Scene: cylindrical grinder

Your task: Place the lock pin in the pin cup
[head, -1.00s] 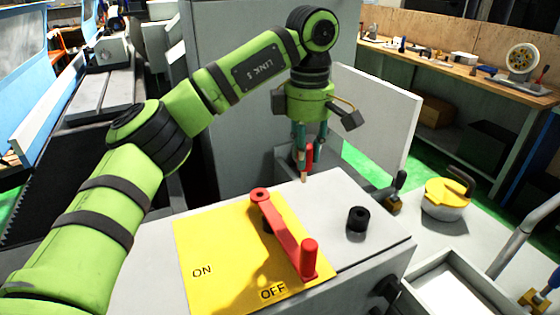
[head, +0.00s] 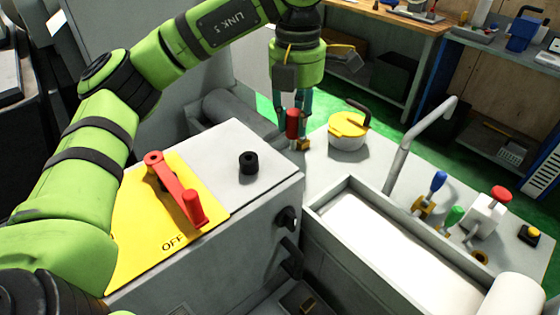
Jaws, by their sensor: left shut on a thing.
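The lock pin (head: 292,121), with a red grip, is held upright between the fingers of my left gripper (head: 292,130) in the head view. The fingers are shut on it. Its lower end is hard to make out. The gripper hangs beyond the right far edge of the grey box (head: 213,146). A short black cylinder with a dark hollow top, apparently the pin cup (head: 248,163), stands on that box. The pin is up and to the right of it in the picture, apart from it. My right gripper is not in view.
A red lever (head: 178,190) stands on the yellow ON/OFF plate (head: 135,225), left of the cup. A bent grey pipe (head: 405,150), a tray (head: 345,190) and coloured levers (head: 437,183) lie further right.

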